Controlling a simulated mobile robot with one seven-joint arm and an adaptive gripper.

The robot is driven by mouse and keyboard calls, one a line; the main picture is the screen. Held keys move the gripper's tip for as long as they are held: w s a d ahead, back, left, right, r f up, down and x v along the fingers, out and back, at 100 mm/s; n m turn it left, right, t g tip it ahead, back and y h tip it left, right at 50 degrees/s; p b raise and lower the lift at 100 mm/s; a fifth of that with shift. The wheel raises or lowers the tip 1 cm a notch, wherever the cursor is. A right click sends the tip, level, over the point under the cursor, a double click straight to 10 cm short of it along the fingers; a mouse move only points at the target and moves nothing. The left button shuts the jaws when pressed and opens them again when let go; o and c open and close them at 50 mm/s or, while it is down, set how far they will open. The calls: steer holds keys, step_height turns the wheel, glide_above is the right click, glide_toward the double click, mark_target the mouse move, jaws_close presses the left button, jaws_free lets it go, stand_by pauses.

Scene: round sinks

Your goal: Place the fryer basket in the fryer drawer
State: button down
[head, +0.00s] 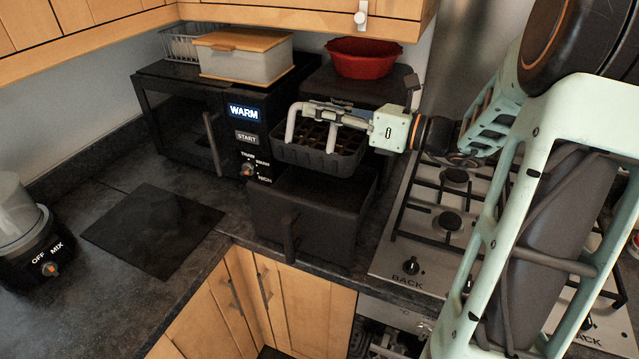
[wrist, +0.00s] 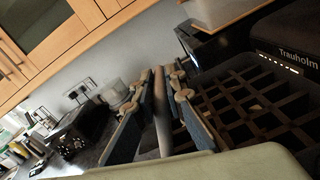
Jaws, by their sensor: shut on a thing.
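The fryer basket (head: 318,154) is a dark grid-bottomed tray with a pale handle (head: 292,124). It is above the fryer drawer (head: 318,210), a dark box pulled out at the front of the counter. My gripper (head: 308,110) is shut on the basket's handle. In the wrist view, the fingers (wrist: 160,115) close around the handle bar and the basket grid (wrist: 255,110) fills the right side. The inside of the drawer is mostly hidden under the basket. I cannot tell whether the basket touches the drawer rim.
A black microwave (head: 185,125) stands left of the fryer, with a lidded container (head: 245,62) on top. A red bowl (head: 362,58) sits behind the basket. A gas stove (head: 420,215) is at the right. The counter at left holds a black mat (head: 152,228) and a blender (head: 30,240).

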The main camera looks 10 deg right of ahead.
step_height(320, 180, down, 18)
stand_by(0.5)
steer(key=c, duration=2.4)
jaws_free()
steer(key=shift+f, duration=0.15)
steer(key=o, duration=0.4)
steer(key=b+v, duration=0.2)
steer(key=v, duration=1)
steer(key=shift+r, duration=0.2)
